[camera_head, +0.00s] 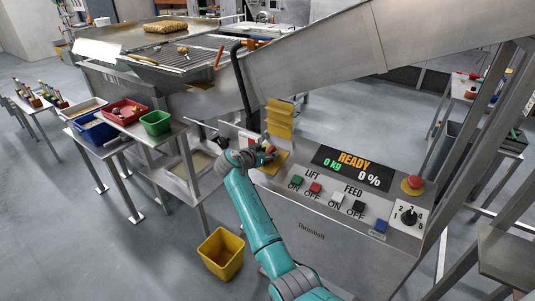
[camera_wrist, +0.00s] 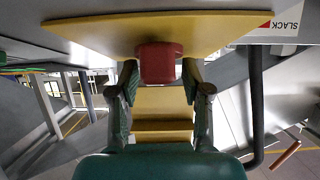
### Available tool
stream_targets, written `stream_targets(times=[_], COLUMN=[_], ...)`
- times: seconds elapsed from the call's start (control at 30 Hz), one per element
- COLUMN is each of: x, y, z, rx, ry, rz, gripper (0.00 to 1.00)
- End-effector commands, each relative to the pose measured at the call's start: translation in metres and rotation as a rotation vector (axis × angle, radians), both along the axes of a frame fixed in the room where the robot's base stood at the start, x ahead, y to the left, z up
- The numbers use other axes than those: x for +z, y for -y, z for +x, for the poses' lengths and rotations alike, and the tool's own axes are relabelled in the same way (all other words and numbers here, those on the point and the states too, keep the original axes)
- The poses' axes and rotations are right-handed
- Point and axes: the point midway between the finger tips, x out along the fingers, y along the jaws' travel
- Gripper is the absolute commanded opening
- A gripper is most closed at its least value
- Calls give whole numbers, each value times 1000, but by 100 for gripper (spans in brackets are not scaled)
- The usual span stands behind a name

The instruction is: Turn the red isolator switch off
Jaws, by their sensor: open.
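The red isolator switch (camera_wrist: 160,62) is a red handle on a yellow plate (camera_wrist: 90,33) in the wrist view. In the head view a small bit of red (camera_head: 269,149) shows at my gripper, and part of the yellow plate (camera_head: 280,160) shows beside it. My gripper (camera_head: 263,155) is open at the plate, at the left end of the control panel. In the wrist view its fingers (camera_wrist: 159,76) stand one on each side of the red handle. I cannot tell whether they touch it. The fingers hide much of the switch in the head view.
The control panel (camera_head: 330,232) carries a READY display (camera_head: 350,168), several push buttons, a red stop button (camera_head: 412,184) and a numbered dial (camera_head: 408,217). A dark lever (camera_head: 243,85) rises behind my gripper. A yellow bin (camera_head: 221,254) stands on the floor. A SLACK label (camera_wrist: 287,22) is beside the plate.

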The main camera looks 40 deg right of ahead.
Motion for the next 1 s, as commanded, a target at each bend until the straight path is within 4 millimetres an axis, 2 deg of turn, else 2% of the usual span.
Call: stream_targets(times=[0.13,0.3,0.33,0.73,1.0], x=[0,0,0,-1,-1], y=[0,0,0,0,0], z=[0,0,0,-1,-1], rx=[0,0,0,40,199], ry=[0,0,0,-12,-56], rz=[0,0,0,-3,-20], gripper=[48,5,0,0,0])
